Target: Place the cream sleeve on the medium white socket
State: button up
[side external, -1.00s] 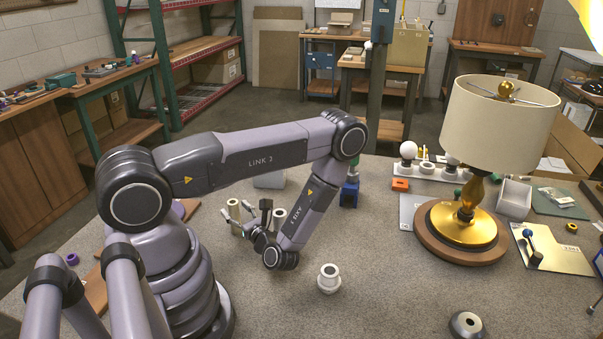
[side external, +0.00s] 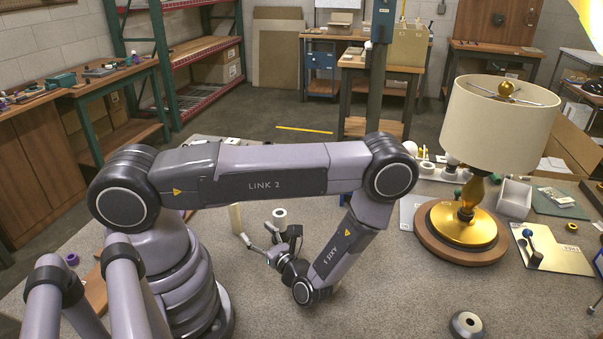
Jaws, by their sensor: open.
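My gripper (side external: 258,233) is low over the grey table, pointing left, with its two pale-tipped fingers apart and nothing seen between them. A pale hollow cylinder (side external: 280,215) stands upright just behind it, apart from the fingertips as far as I can tell. A cream piece (side external: 235,218) stands behind and left of the fingers. I cannot tell for certain which of these is the cream sleeve. The white ringed part that stood on the front middle of the table, perhaps the medium white socket, is not visible; my forearm and wrist cover that spot.
The brass lamp with a cream shade (side external: 500,120) stands on a round wooden base (side external: 440,240) at right. A white rack (side external: 440,172) with parts is behind it. A grey domed part (side external: 466,325) lies near the front edge. The front middle of the table is clear.

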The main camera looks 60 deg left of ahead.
jog(key=shift+r, duration=0.1)
notch_tip(320, 180, up, 5)
send_near(236, 211)
jog(key=a, duration=0.3)
jog(key=s+a, duration=0.1)
jog(key=shift+a+f, duration=0.25)
jog(key=shift+a, duration=0.15)
jog(key=shift+s+a+r, duration=0.1)
jog(key=shift+s+a, duration=0.05)
jog(key=shift+a, duration=1.45)
jog(key=shift+s+a+r, duration=0.1)
jog(key=shift+s+a, duration=0.05)
jog(key=shift+a, duration=1.5)
grip_shut()
